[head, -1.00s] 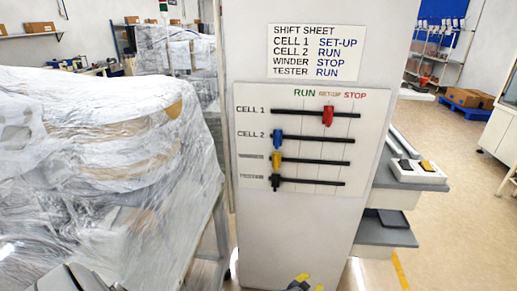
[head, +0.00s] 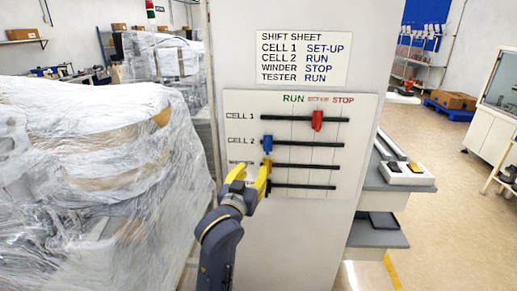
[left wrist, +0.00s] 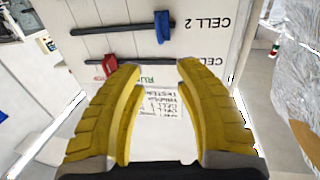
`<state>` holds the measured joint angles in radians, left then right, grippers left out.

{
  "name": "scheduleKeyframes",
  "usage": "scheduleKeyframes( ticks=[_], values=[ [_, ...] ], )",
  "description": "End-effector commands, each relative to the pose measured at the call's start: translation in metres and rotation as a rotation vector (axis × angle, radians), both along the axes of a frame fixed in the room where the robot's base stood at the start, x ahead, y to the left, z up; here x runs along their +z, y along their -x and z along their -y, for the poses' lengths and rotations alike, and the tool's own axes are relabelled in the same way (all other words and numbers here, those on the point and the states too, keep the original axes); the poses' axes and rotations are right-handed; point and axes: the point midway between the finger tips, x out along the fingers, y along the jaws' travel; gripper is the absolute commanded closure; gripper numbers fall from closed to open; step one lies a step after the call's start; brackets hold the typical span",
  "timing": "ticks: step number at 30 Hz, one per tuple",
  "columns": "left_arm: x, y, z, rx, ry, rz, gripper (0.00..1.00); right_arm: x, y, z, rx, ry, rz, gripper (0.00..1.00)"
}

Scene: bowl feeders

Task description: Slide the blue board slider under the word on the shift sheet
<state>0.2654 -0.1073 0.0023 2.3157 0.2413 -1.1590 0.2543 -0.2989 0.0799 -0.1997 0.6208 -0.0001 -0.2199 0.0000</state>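The blue slider (head: 267,144) sits at the left end of the CELL 2 rail, left of the RUN word, on the white board (head: 350,150). It also shows in the upside-down left wrist view (left wrist: 162,27). The shift sheet (head: 340,45) above reads CELL 2 RUN. My left gripper (head: 250,170) is in front of the board's lower left, below the blue slider, with its yellow fingers apart. In the left wrist view the fingers (left wrist: 159,68) are spread, nothing between them. My right gripper is not in view.
The red slider (head: 317,120) is on the CELL 1 rail near the SET-UP column. My left gripper covers the WINDER and TESTER labels and left rail ends. A plastic-wrapped load (head: 100,190) stands to the left. A side shelf (head: 395,182) is at the right.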

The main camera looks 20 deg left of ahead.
Motion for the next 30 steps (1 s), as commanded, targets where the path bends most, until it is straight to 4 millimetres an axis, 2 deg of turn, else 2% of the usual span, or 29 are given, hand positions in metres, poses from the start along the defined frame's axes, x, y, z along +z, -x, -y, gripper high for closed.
scheduleKeyframes(
  ticks=[5,8,24,30],
  values=[
    [-0.005,-0.01,-0.001,0.004,0.005,-0.019,0.67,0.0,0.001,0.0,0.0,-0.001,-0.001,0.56],
    [-0.004,-0.022,-0.002,0.004,0.005,-0.018,0.67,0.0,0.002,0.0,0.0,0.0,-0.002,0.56],
    [-0.004,-0.119,-0.006,0.004,0.005,-0.018,0.67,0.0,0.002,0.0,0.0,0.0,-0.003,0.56],
    [-0.005,-0.148,-0.007,0.004,0.004,-0.019,0.67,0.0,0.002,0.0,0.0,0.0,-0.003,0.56]
  ],
)
